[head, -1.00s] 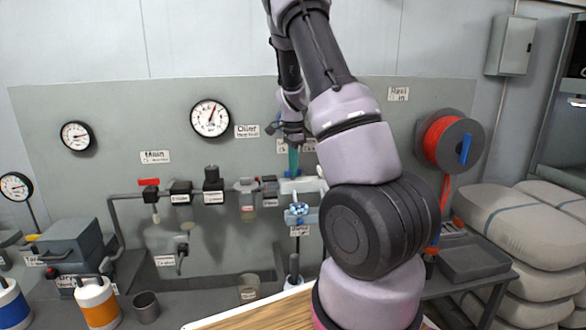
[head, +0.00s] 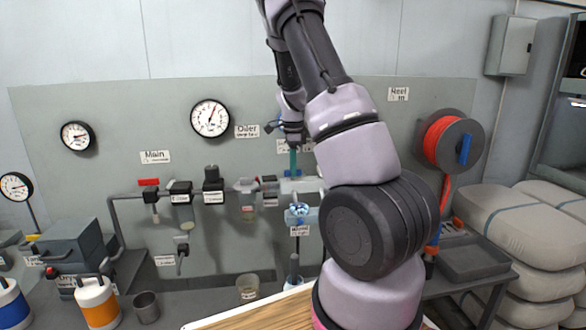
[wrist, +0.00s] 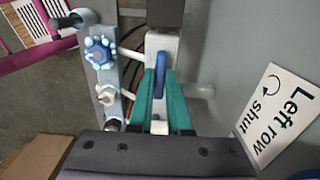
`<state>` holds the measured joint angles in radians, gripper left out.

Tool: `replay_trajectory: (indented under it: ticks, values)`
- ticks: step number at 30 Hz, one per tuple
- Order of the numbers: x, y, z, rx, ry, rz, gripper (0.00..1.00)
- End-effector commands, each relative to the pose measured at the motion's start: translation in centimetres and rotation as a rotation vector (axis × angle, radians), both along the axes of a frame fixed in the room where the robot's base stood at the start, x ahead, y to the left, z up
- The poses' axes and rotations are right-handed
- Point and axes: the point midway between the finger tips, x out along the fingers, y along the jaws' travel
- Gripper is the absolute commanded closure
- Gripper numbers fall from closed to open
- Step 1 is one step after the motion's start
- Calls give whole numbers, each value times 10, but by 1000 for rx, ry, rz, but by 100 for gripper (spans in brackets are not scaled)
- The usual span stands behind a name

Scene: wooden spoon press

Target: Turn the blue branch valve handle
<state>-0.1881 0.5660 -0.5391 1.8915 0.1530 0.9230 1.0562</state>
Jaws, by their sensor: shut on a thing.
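The blue branch valve handle (wrist: 159,78) is a narrow upright lever on a white valve body (wrist: 161,46) in the wrist view. The teal fingers of my gripper (wrist: 161,98) lie on either side of it and are shut on it. In the head view my gripper (head: 293,160) points down at the valve on the wall panel. Only a little blue shows there at the fingertips, and my arm hides what lies to the right.
A sign (wrist: 285,113) beside the valve reads "Left row shut" with a curved arrow. A blue star-shaped knob (wrist: 99,52) sits left of the handle. Pipes with a red-handled valve (head: 149,182) run left. A red hose reel (head: 447,146) hangs at right.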

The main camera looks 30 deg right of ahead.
Motion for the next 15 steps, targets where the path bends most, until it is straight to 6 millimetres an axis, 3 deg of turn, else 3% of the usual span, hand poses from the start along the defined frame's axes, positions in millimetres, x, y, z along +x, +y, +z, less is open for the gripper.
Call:
replay_trajectory:
  ticks: [1,3,15]
  values:
    - [1,0,1,1,-1,-1,80]
    - [1,0,0,1,-1,-1,54]
    - [1,0,6,0,-3,0,54]
